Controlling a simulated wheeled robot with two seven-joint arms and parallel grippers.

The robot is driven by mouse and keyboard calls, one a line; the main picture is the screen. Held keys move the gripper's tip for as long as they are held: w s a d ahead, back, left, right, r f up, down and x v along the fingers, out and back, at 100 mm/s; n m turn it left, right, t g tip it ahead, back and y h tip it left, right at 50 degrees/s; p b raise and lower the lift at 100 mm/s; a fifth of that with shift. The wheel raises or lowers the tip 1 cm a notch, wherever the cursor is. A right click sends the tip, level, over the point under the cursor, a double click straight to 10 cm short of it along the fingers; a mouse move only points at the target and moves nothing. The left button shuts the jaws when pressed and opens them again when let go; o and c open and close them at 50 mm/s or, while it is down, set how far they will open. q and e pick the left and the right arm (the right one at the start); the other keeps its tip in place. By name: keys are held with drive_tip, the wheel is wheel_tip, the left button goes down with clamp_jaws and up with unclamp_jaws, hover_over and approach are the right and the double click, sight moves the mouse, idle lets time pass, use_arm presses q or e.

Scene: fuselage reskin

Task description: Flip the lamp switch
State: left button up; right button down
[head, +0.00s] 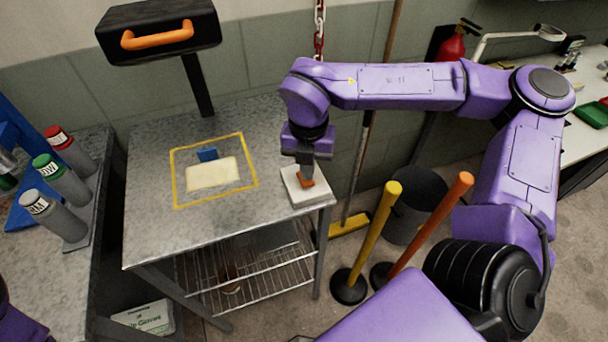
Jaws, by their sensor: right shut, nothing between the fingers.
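The lamp switch is a white box (318,191) with an orange rocker (304,180), at the right edge of the metal table (150,235). My right gripper (304,180) is shut and empty, pointing down at the rocker. Its tips are at or just above the rocker; I cannot tell whether they touch. The gripper hides part of the switch. The lamp (160,32) is a black head with an orange handle on a black post at the back of the table. Its underside is hidden. My left gripper is out of view.
A yellow square outline on the table holds a cream block (212,175) and a small blue piece (207,154). Labelled grey bottles (60,185) stand on the left bench. Yellow (375,235) and orange (435,225) posts and a dark bin (413,205) stand right of the table.

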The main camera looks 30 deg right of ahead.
drive_tip(key=shift+f+b, duration=0.65)
drive_tip(key=shift+f, duration=0.3)
idle(0.4)
wheel_tip(320, 180, up, 7)
drive_tip(key=p, duration=0.6)
drive_tip(key=shift+r+p, duration=0.15)
drive_tip(key=shift+p, duration=0.15)
